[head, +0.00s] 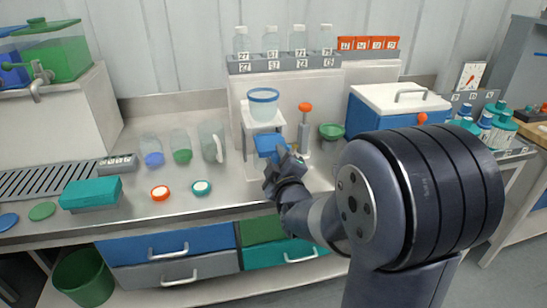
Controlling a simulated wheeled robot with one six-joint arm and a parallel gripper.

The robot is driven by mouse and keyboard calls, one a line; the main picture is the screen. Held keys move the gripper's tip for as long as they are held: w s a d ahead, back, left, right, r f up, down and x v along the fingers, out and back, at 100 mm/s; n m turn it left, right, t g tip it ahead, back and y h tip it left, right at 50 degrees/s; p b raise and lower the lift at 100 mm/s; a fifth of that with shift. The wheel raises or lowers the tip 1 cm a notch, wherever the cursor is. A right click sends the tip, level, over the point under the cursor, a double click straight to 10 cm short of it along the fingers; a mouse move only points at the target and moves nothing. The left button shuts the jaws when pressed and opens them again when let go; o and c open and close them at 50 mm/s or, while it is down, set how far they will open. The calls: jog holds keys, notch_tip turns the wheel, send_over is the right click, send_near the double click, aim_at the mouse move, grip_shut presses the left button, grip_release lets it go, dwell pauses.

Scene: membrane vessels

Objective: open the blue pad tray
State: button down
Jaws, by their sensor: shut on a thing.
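The blue pad tray (268,144) appears as a small blue block at the front of a white stand, below a clear vessel with a blue rim (263,103). My gripper (281,157) is at the near right side of the tray and is shut on it. My gripper and wrist hide part of the tray's near side. I cannot tell how far the tray stands out from the stand.
An orange-topped post (305,125) and a green bowl (332,131) stand close on the right. A jug (212,142) and two small round lids are to the left. A teal box (91,193) lies farther left.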

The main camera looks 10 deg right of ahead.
jog(key=shift+r, duration=0.1)
jog(key=c, duration=1.2)
grip_release()
jog(key=shift+s, duration=0.1)
jog(key=shift+o, duration=0.2)
jog(key=s+b, duration=0.1)
jog(key=s, duration=0.9)
jog(key=shift+s, duration=0.4)
jog(key=w+p, duration=0.1)
jog(key=w, duration=1)
jog(key=shift+s, duration=0.1)
